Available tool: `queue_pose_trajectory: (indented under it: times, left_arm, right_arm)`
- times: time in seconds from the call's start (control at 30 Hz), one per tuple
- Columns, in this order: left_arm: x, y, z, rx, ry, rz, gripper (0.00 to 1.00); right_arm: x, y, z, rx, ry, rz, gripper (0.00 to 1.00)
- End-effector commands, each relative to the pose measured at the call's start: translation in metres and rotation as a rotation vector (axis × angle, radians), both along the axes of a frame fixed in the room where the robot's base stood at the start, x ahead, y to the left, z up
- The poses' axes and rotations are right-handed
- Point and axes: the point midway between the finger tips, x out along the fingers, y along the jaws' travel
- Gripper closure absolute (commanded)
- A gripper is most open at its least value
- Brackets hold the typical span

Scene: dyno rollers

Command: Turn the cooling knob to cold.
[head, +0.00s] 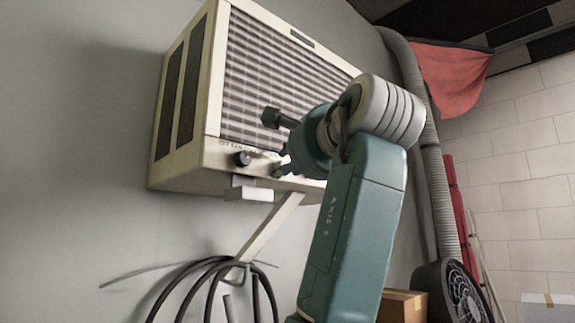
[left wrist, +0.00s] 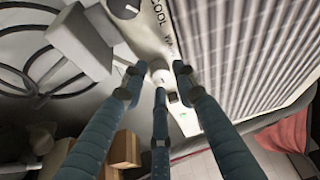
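The cooling unit (head: 280,75) is a beige box with a slatted front, mounted on the wall. A dark knob (head: 242,158) sits at the left of its lower front strip; in the left wrist view this knob (left wrist: 125,8) is at the top edge, near the lettering "COOL". A second, pale round knob (left wrist: 161,74) lies between my left gripper's three fingers. My left gripper (head: 276,146) is in front of the strip, fingers spread; its fingertips (left wrist: 158,80) surround the pale knob, and I cannot tell whether they touch it. My right gripper is not in view.
A pale bracket (head: 268,228) and looped black cables (head: 215,275) are below the unit. A ribbed hose (head: 430,150), a cardboard box (head: 402,305) and a black fan (head: 455,292) are to the right.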

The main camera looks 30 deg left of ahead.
Motion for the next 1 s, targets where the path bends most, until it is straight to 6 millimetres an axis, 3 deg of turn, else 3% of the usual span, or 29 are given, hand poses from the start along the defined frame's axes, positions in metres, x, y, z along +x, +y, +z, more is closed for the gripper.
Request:
queue_pose_trajectory:
  times: [0.5, 1.0]
  left_arm:
    - [-0.065, -0.074, -0.002, 0.003, -0.004, -0.002, 0.71]
    - [-0.074, -0.083, -0.004, 0.002, -0.003, 0.0, 0.71]
  right_arm:
    - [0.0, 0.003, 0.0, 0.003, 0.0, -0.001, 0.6]
    - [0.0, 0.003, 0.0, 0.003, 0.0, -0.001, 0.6]
